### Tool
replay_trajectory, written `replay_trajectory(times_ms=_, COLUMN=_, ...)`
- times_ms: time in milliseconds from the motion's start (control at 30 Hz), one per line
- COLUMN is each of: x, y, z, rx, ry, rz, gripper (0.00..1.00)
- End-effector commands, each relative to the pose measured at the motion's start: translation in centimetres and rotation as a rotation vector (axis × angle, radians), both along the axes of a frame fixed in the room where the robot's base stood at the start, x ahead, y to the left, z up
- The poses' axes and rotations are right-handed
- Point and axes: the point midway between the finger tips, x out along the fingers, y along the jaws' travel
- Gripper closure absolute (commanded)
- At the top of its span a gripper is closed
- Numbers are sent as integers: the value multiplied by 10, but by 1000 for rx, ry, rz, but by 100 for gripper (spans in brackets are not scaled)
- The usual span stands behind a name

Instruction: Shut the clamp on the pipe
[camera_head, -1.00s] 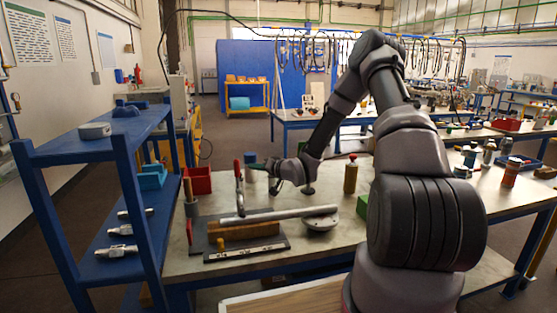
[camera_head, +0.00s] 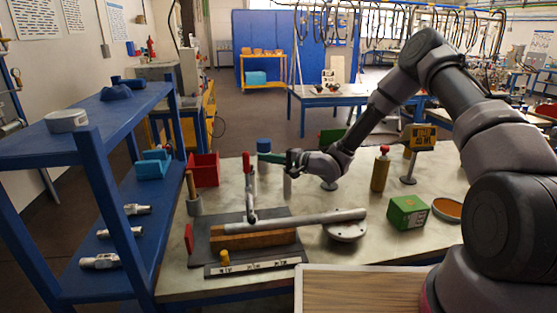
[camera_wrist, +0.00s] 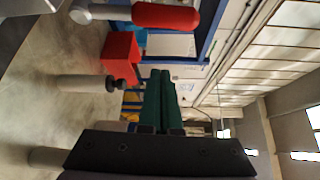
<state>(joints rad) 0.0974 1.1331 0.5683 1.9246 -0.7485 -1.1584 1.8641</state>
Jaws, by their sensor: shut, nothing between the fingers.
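The clamp (camera_head: 251,200) stands on the black base plate (camera_head: 202,255), its red handle (camera_head: 247,161) roughly upright. Its lower part meets the grey pipe (camera_head: 320,219), which lies along a wooden block (camera_head: 255,239); whether the clamp presses on the pipe cannot be told. My gripper (camera_head: 264,157) is shut and empty, with green fingers pointing left just right of the handle. In the wrist view the closed green fingers (camera_wrist: 160,76) lie below the large red handle (camera_wrist: 165,17), with a visible gap in the picture.
A red bin (camera_head: 204,170) and a cup with a wooden-handled tool (camera_head: 194,205) stand left of the clamp. A round metal flange (camera_head: 346,232), a green box (camera_head: 407,212) and a red-capped bottle (camera_head: 380,172) stand right. A blue shelf (camera_head: 125,101) borders the left.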

Motion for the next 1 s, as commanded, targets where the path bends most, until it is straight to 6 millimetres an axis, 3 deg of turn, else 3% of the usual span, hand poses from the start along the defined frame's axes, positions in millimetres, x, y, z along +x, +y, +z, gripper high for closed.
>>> replay_trajectory(times_ms=167, x=11, y=33, z=-2, rx=-1, ry=-2, rz=1, gripper=100)
replay_trajectory(times_ms=433, x=-22, y=31, z=2, rx=-1, ry=0, rz=0, gripper=100)
replay_trajectory(times_ms=1000, x=-35, y=29, z=3, rx=2, ry=3, rz=-4, gripper=100)
